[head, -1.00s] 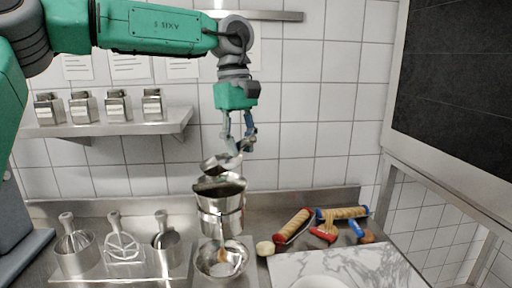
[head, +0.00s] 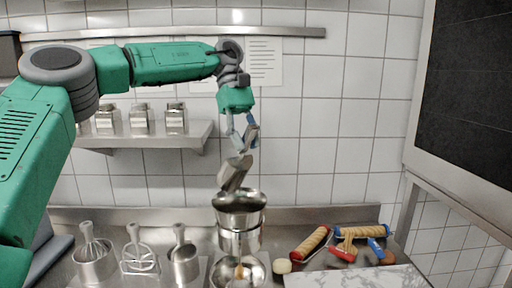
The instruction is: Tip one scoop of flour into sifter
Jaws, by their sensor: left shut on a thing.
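My left gripper (head: 243,138) hangs in the middle of the head view and is shut on a metal scoop (head: 234,174). The scoop is steeply tilted, its lower end just above the mouth of the sifter (head: 239,203). I cannot make out flour in the scoop, and the sifter's inside is mostly hidden. My right gripper is not in view.
A wall shelf (head: 160,137) carries several metal tins.

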